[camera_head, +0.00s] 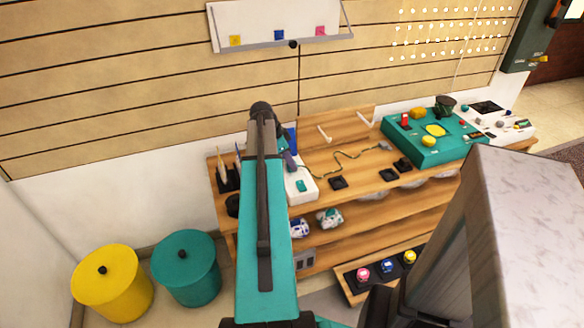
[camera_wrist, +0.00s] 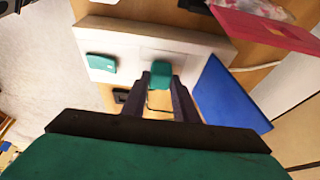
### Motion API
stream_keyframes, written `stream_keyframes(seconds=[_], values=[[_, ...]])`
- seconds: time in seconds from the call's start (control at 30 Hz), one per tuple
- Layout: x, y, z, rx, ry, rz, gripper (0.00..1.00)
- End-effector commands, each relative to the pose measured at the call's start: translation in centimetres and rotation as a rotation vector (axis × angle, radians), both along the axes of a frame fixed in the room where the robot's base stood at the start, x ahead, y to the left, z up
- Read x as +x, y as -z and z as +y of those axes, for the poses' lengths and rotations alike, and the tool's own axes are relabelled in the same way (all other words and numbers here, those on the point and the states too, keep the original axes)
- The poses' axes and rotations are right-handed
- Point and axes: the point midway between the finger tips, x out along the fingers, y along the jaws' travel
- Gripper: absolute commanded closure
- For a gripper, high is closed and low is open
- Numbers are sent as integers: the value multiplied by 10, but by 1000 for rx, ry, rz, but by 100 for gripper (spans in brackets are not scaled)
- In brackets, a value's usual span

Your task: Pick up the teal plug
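A small teal plug (camera_wrist: 160,74) shows in the wrist view at the edge of a white panel. My gripper (camera_wrist: 154,88) has its dark fingers on either side of the plug. A gap shows at the left finger; the right finger is close to the plug, and I cannot tell if it touches. The gripper looks open. A second teal piece (camera_wrist: 101,62) sits on the white panel to the left. In the head view, my arm hides most of the gripper, and a teal piece (camera_head: 301,185) shows on the white box (camera_head: 299,195).
A blue panel (camera_wrist: 229,92) stands close to the right of my fingers, with a red panel (camera_wrist: 265,27) beyond. The wooden shelf (camera_head: 330,160) holds black blocks and a teal console (camera_head: 432,140). Yellow (camera_head: 114,285) and teal (camera_head: 187,270) bins stand on the floor at left.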

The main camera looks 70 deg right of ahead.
Motion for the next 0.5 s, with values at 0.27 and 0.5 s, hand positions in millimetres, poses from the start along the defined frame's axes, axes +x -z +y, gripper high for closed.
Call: stream_keyframes(seconds=[0.27, 0.5], values=[[0, 0, 0, 1, 0, 1, 96], [0, -5, 0, 0, 0, 0, 96]])
